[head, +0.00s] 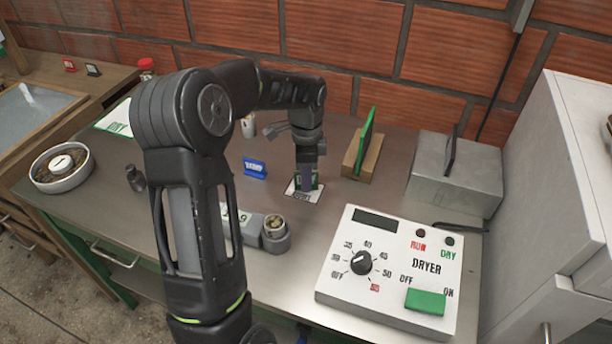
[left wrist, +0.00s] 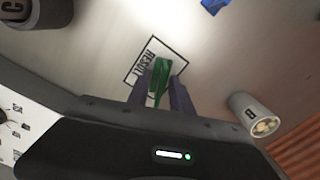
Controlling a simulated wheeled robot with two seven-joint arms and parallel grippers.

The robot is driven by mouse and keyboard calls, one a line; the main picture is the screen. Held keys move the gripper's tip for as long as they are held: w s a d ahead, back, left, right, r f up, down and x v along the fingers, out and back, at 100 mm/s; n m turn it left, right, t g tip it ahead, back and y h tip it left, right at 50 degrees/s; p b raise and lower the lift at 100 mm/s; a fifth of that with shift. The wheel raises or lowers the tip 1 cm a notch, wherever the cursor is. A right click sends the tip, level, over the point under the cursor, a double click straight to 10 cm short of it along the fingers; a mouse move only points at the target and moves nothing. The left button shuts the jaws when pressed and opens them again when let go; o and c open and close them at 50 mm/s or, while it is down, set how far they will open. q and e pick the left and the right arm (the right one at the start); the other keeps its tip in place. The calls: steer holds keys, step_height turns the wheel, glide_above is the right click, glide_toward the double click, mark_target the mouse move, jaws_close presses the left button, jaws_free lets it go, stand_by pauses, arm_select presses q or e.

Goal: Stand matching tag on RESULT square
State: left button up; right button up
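A small green tag (head: 318,180) stands upright over the white, black-edged RESULT square (head: 313,196) on the metal bench. In the left wrist view the green tag (left wrist: 160,78) shows edge-on between my fingers, over the RESULT square (left wrist: 145,67). My left gripper (head: 306,180) points down and appears shut on the tag; its fingers hide part of it. I cannot tell whether the tag's foot touches the square. A blue tag (head: 255,168) stands on the bench left of the square. A red tag (head: 69,66) and a dark tag (head: 93,70) stand at the back left.
The dryer box (head: 388,272) lies right of the square. A cup of beans (head: 275,226) sits in front, and a cup marked B (left wrist: 253,114) is nearby. A green board on a wooden block (head: 362,158) and a metal box (head: 453,180) stand behind. A bean bowl (head: 62,170) is far left.

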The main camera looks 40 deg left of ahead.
arm_select(q)
steer(key=shift+r, duration=0.15)
step_height(320, 180, up, 12)
stand_by(0.6)
stand_by(0.8)
